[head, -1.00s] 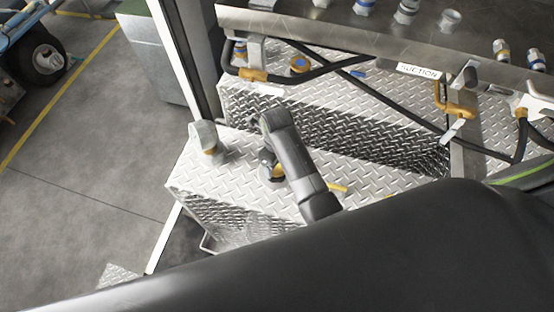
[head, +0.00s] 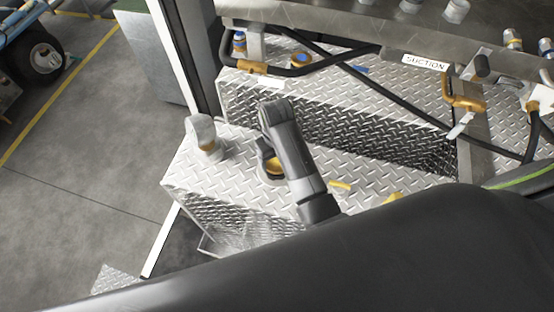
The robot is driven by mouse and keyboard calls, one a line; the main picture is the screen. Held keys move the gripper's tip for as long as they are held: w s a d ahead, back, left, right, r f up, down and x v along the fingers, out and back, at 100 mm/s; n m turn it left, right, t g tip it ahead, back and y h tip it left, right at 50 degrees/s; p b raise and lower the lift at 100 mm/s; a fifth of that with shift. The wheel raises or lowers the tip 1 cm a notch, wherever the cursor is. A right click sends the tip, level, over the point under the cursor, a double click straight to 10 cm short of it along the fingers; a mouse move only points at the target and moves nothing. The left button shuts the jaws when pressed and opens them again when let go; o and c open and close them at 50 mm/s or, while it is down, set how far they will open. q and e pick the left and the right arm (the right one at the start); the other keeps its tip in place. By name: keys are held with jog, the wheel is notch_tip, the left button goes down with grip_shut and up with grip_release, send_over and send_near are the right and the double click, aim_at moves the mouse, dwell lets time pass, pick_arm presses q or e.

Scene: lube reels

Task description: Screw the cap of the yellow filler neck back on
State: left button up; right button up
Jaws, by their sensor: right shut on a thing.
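My right gripper (head: 267,153) is over the diamond-plate tank top (head: 235,175), with its dark wrist and arm hiding much of the spot below. A yellow, round filler neck (head: 273,167) shows at the left side of the wrist, low at the tank top. The right gripper is shut on what appears to be the cap. The cap itself is mostly hidden, and I cannot tell whether it sits on the neck or just above it. My left gripper is not in view.
A pale bent pipe with a yellow collar (head: 204,134) stands left of the gripper. Black hoses (head: 385,98), yellow handles (head: 463,92) and a SUCTION label (head: 425,63) are at the back right. Open floor (head: 85,190) is at left.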

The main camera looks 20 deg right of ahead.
jog(key=o, duration=1.1)
jog(key=shift+o, duration=0.5)
jog(key=shift+r, duration=0.1)
